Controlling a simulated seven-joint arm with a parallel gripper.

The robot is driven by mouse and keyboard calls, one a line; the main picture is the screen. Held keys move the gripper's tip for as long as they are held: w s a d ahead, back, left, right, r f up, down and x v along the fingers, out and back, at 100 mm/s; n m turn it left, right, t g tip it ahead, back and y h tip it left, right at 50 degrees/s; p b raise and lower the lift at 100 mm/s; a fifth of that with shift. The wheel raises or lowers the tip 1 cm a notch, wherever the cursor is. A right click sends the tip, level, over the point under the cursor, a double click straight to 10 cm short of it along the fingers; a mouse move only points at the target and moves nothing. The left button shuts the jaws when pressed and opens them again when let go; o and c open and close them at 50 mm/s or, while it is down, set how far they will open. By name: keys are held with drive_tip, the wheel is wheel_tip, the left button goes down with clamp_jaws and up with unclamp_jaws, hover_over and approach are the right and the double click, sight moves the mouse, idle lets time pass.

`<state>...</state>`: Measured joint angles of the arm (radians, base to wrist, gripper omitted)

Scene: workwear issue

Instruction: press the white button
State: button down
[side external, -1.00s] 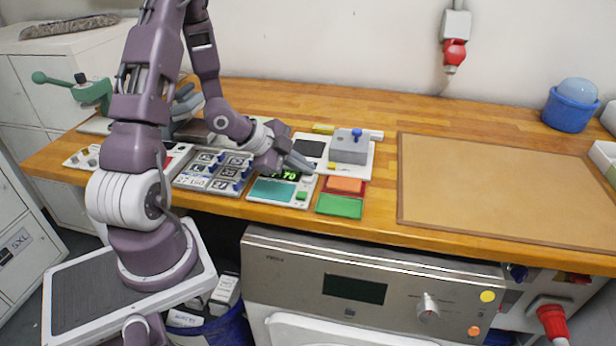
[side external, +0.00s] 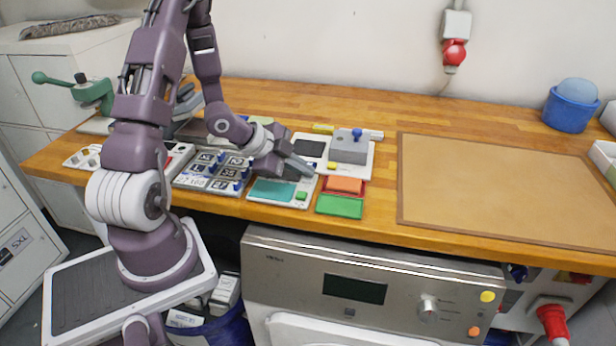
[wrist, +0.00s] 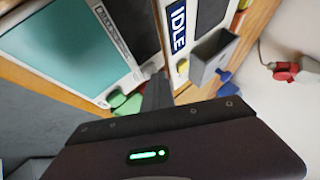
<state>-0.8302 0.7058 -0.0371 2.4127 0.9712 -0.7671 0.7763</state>
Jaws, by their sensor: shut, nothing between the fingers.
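My gripper (side external: 305,167) is shut and empty, its tips low over the far right part of the white panel with a teal screen (side external: 272,191). In the wrist view the dark closed fingers (wrist: 157,92) point at the right edge of that panel, which has a teal screen (wrist: 75,45) and a green button (wrist: 128,103). A small whitish block (wrist: 151,67) shows right by the fingers; it may be the white button. I cannot tell whether the fingertips touch it. In the side view no white button stands out; the gripper covers that part.
An orange tile (side external: 346,185) in a red frame and a green tile (side external: 339,206) lie right of the panel. A grey box with a blue knob (side external: 357,134) stands behind. A keypad with blue parts (side external: 214,172) is left. A large tan board (side external: 500,190) fills the right.

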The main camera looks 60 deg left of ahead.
drive_tip(key=shift+r, duration=0.85)
drive_tip(key=shift+r, duration=2.55)
wheel_tip(320, 180, up, 8)
drive_tip(key=n+y, duration=0.3)
drive_tip(key=y, duration=0.2)
hover_over(304, 179)
drive_tip(key=s, duration=0.1)
drive_tip(key=s+d+r+n+g+h, duration=0.1)
drive_tip(key=s+d+r+n, duration=0.2)
drive_tip(key=s+d, duration=0.5)
drive_tip(key=s+d+r+n+g+h, duration=0.2)
drive_tip(key=s+d+r+n, duration=0.1)
drive_tip(key=s+d, duration=0.6)
drive_tip(key=shift+s+n+h, duration=0.3)
drive_tip(key=shift+s+n, duration=0.6)
drive_tip(key=shift+s, duration=0.25)
